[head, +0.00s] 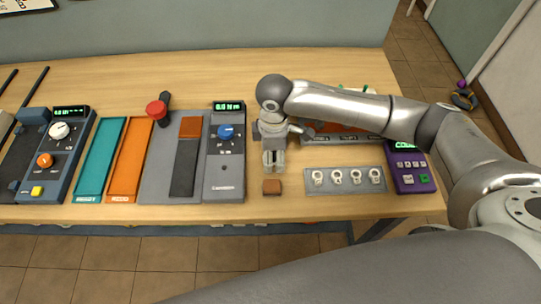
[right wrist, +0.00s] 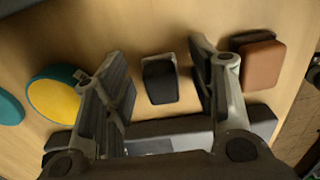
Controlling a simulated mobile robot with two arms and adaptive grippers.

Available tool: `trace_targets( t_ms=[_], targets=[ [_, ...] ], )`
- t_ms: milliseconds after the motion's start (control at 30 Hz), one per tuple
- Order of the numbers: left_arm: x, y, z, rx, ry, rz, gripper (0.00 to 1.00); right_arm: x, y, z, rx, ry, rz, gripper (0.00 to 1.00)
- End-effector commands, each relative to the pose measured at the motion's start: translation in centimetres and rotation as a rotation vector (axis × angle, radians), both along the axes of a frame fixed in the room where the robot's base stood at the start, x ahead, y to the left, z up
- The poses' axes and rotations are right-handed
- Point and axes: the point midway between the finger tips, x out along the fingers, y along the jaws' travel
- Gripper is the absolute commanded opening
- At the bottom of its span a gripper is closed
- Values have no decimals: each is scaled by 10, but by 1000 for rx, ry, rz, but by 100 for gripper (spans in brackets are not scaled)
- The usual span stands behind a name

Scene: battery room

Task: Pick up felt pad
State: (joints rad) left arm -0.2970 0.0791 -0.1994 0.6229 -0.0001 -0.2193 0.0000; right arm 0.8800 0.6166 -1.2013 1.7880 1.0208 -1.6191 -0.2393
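My right gripper (head: 274,160) points down over the table, with its fingers apart and nothing gripped. In the right wrist view, a small dark block with a grey end (right wrist: 159,80) lies on the table between the open fingers (right wrist: 158,92), apart from both. The gripper hides it in the head view. A brown block with rounded corners (head: 272,186) lies just in front of the gripper; it also shows in the wrist view (right wrist: 260,64), outside the right-hand finger. I cannot tell for sure which of these two is the felt pad. My left gripper is not in view.
A yellow and teal disc (right wrist: 55,94) lies outside the left-hand finger. A grey meter (head: 226,170) stands left of the gripper, and a grey plate with several rings (head: 345,187) lies right. Teal (head: 95,170) and orange (head: 125,175) trays and a purple device (head: 413,180) are farther out.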

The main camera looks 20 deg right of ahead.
Motion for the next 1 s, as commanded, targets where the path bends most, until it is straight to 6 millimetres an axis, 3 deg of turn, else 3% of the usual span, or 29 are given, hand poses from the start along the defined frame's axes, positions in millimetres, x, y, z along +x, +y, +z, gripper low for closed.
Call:
trace_targets(
  t_ms=[33, 267, 733, 900, 1000],
  targets=[
    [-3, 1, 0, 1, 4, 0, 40, 0, 0, 0, 0, 0, 0, 43],
    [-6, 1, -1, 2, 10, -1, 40, 0, 0, 0, 0, 0, 0, 14],
    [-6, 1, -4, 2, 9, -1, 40, 1, 0, 8, -1, -2, 0, 14],
    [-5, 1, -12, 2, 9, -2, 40, 1, 0, 31, 1, -4, 0, 14],
    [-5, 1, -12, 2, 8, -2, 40, -5, 17, 50, 4, -3, 5, 14]
  ],
)
